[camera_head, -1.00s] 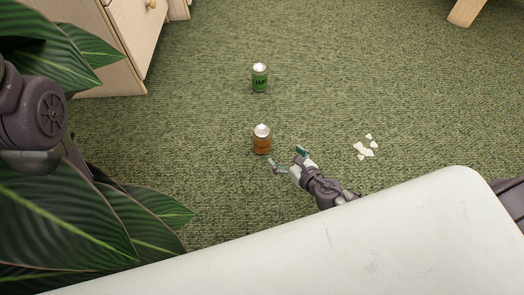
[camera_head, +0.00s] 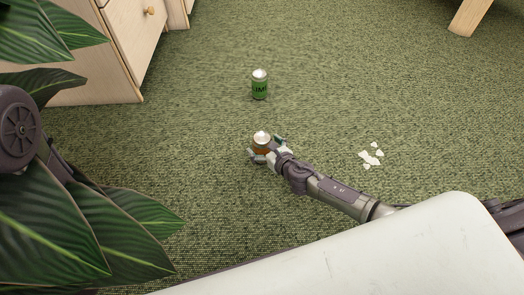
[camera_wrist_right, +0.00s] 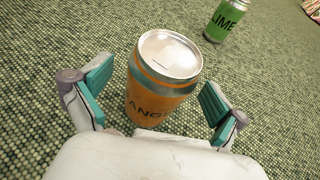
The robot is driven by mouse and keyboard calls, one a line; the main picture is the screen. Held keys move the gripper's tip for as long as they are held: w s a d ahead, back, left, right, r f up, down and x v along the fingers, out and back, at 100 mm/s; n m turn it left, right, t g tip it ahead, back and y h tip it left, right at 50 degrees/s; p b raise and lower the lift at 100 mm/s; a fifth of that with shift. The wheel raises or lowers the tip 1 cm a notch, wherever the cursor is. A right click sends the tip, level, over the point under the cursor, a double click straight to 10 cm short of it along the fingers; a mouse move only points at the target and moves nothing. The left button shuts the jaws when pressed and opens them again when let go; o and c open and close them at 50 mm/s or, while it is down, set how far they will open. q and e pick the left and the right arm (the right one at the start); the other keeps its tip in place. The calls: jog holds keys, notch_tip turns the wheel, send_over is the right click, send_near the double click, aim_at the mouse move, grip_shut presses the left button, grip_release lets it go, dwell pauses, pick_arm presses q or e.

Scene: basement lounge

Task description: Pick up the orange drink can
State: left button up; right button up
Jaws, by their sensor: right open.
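The orange drink can (camera_head: 262,138) stands upright on the green carpet, with a silver top. In the right wrist view the orange can (camera_wrist_right: 158,92) is large, with part of its lettering readable. My right gripper (camera_head: 266,153) is open around it. In the wrist view the two teal finger pads of my right gripper (camera_wrist_right: 157,100) stand on either side of the can, with gaps of carpet between pads and can. The can's lower front is partly hidden by the gripper's palm. My left gripper is not in view.
A green lime can (camera_head: 259,85) stands beyond the orange one, also seen in the wrist view (camera_wrist_right: 225,20). White scraps (camera_head: 371,155) lie to the right. A wooden drawer unit (camera_head: 125,45) is at upper left, leafy plant (camera_head: 90,225) at left, white surface (camera_head: 400,240) in front.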

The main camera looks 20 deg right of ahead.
jog(key=shift+w+a+f, duration=0.15)
jog(key=shift+w+f, duration=0.25)
jog(key=shift+w, duration=0.2)
jog(key=shift+r, duration=0.1)
jog(key=c, duration=1.1)
jog(key=shift+o, duration=0.2)
